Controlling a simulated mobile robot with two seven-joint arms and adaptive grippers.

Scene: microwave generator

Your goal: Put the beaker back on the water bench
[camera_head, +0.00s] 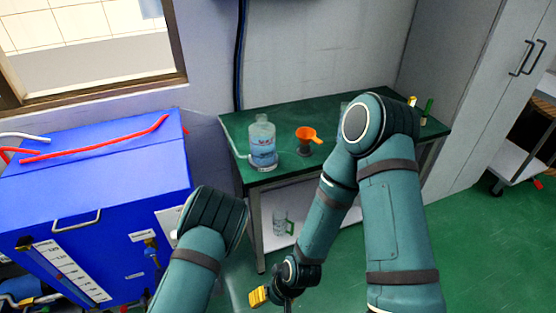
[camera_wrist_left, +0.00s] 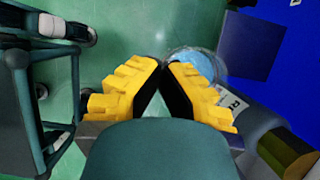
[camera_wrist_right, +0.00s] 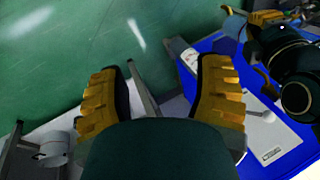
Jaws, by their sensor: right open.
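A clear glass vessel with a handle, which looks like the beaker (camera_head: 283,222), stands on the white lower shelf of the green-topped bench (camera_head: 350,161). A greyish vessel, perhaps the same one, shows at the lower left of the right wrist view (camera_wrist_right: 50,150). My right gripper (camera_head: 259,296) is low in front of the bench, left of the vessel and apart from it. Its yellow fingers are spread and empty in the right wrist view (camera_wrist_right: 165,65). My left gripper (camera_wrist_left: 164,64) has its fingertips together with nothing seen between them; it is hidden in the head view.
A blue machine (camera_head: 110,215) stands left of the bench. A translucent round thing (camera_wrist_left: 222,64) lies beyond my left fingers. Open green floor (camera_head: 480,255) lies to the right.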

